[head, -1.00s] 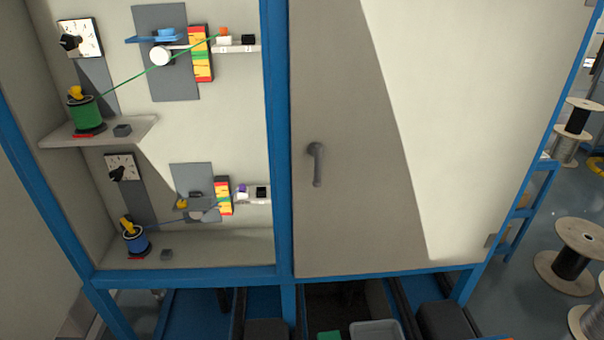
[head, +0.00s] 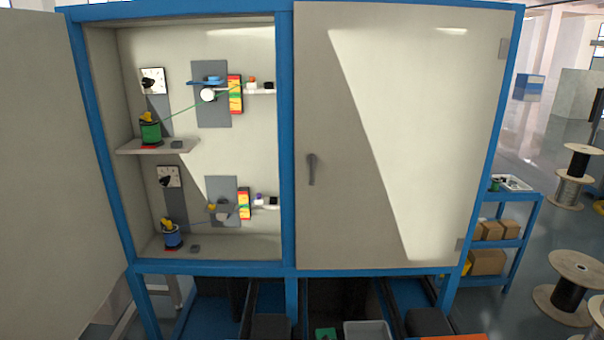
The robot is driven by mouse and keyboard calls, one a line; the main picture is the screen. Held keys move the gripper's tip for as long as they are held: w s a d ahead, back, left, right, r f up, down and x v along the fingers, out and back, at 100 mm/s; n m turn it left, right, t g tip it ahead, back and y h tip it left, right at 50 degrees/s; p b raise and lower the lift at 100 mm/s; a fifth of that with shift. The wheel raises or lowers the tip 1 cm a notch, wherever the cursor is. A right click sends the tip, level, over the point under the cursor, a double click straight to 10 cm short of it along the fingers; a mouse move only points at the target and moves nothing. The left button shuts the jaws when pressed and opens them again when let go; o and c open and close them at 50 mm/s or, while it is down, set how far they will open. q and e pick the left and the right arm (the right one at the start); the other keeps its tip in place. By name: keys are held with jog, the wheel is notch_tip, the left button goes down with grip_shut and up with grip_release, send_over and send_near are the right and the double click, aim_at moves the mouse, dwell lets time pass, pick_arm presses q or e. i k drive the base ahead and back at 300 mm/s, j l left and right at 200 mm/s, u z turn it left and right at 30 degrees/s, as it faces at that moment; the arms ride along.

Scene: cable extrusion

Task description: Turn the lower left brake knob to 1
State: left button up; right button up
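The lower left brake knob (head: 165,182) is a black pointer knob on a white dial plate (head: 170,175) at the lower left inside the open cabinet. The dial's numbers are too small to read, so I cannot tell its setting. Below it stands the lower spool (head: 172,237), blue with a yellow top, on the cabinet floor. A similar upper dial with a black knob (head: 148,83) is above, over the green spool (head: 150,132). Neither of my grippers is in view.
The open left door (head: 50,160) stands at the far left. The closed right door (head: 390,140) has a grey handle (head: 311,168). A shelf (head: 155,147) juts out above the lower dial. A blue cart with boxes (head: 487,261) and cable reels (head: 575,285) stand at the right.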

aim_at(165, 180)
jog(key=i+u, duration=0.15)
jog(key=u, duration=0.35)
jog(key=i+u, duration=0.15)
jog(key=u, duration=0.35)
jog(key=i+l+u, duration=0.1)
jog(key=u, duration=0.35)
jog(key=i+l+u, duration=0.15)
jog(key=i+l, duration=0.15)
jog(key=i+l+u, duration=0.1)
jog(key=i+l, duration=0.15)
jog(key=i+l+u, duration=0.15)
jog(key=l, duration=0.3)
jog(key=i+l+u, duration=0.15)
jog(key=i+l, duration=0.15)
jog(key=l, duration=0.1)
